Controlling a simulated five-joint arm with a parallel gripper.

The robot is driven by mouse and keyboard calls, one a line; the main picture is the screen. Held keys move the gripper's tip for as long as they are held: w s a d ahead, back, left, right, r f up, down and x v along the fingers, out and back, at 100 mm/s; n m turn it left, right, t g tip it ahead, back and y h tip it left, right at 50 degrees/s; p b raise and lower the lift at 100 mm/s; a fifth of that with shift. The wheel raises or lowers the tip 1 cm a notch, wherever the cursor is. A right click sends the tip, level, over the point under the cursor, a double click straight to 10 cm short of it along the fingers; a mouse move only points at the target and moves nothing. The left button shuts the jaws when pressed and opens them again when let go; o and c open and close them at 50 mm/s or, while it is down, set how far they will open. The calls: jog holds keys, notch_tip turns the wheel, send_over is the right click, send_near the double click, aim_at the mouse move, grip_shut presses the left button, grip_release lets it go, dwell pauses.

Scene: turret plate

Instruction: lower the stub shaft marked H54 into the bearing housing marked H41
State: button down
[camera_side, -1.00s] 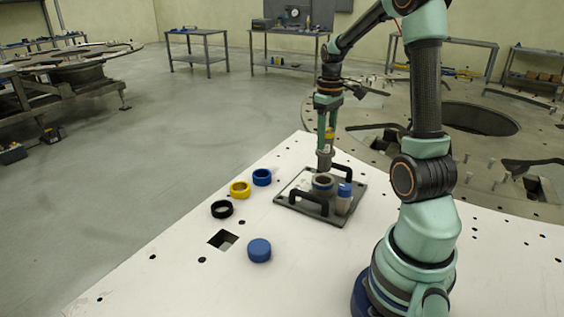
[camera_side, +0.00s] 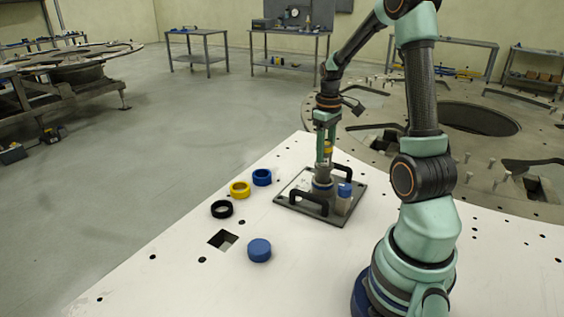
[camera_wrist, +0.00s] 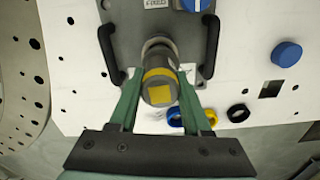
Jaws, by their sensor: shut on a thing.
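The stub shaft (camera_wrist: 159,88) is a dark grey cylinder with a yellow band and a yellow square on its end. My gripper (camera_side: 325,157) is shut on it, with a green finger on each side in the wrist view (camera_wrist: 160,95). The bearing housing (camera_side: 322,186) is a round grey part on the dark plate. The shaft's lower end is at the housing's top in the side view. How far it sits inside is hidden. In the wrist view the housing (camera_wrist: 157,45) shows only partly behind the shaft. I cannot read the H54 or H41 marks.
The dark plate (camera_side: 285,203) has two black handles (camera_side: 309,202). A blue-topped grey part (camera_side: 344,197) stands right of the housing. Black (camera_side: 222,209), yellow (camera_side: 240,189) and blue (camera_side: 262,177) rings and a blue cap (camera_side: 259,250) lie on the white table, near a square hole (camera_side: 223,240).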

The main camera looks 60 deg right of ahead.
jog(key=shift+f, duration=1.8)
jog(key=shift+f, duration=0.15)
jog(key=shift+c, duration=1.4)
grip_release()
notch_tip(320, 180, up, 12)
jog(key=shift+r, duration=0.1)
jog(key=a+r+n+t, duration=0.1)
jog(key=a+r+t, duration=0.1)
jog(key=a, duration=1.1)
jog(key=a+r+n+t, duration=0.1)
jog(key=a+r+t, duration=0.1)
jog(key=a, duration=1.2)
jog(key=shift+r+t, duration=0.15)
jog(key=shift+t, duration=0.65)
